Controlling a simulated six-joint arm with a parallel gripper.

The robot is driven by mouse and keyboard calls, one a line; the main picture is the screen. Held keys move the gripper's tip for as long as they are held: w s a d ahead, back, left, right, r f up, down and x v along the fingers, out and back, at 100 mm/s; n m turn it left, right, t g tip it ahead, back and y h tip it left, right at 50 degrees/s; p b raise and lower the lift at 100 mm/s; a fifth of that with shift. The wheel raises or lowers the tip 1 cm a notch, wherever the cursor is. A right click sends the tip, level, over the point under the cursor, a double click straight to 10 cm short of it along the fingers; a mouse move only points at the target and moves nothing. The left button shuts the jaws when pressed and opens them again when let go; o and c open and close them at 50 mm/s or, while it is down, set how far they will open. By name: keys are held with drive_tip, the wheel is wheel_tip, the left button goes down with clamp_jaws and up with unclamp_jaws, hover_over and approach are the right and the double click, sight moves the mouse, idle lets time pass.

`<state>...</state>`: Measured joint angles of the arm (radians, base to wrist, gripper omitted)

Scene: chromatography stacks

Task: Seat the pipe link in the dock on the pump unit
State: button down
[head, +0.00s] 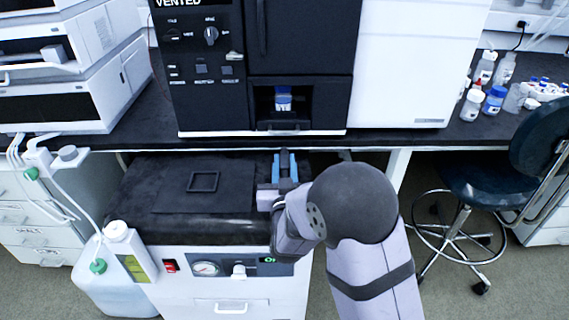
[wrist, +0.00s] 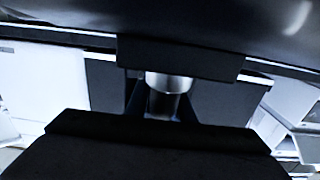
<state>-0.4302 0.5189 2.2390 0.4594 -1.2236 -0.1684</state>
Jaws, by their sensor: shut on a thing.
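The pump unit (head: 225,290) is the white cabinet with a black padded top, below the bench. A small raised square frame (head: 203,181), which looks like the dock, stands on a dark plate on that top; it appears empty. My gripper (head: 285,166), with blue fingers, is over the right part of the top, to the right of the frame. It is shut on the pipe link (wrist: 170,83), which shows in the wrist view as a silver and dark cylinder between the fingers. In the head view the link is mostly hidden, and its height above the top is unclear.
The black bench edge (head: 400,140) and a black instrument (head: 205,65) stand just behind my gripper. A white bottle with tubing (head: 100,265) is at the pump unit's left. A stool (head: 470,190) is at the right. The padded top left of my gripper is clear around the frame.

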drive_tip(key=shift+f, duration=0.2)
drive_tip(key=c, duration=1.4)
unclamp_jaws()
drive_tip(key=shift+c, duration=0.2)
drive_tip(key=shift+s, duration=3.65)
drive_tip(key=shift+r, duration=0.1)
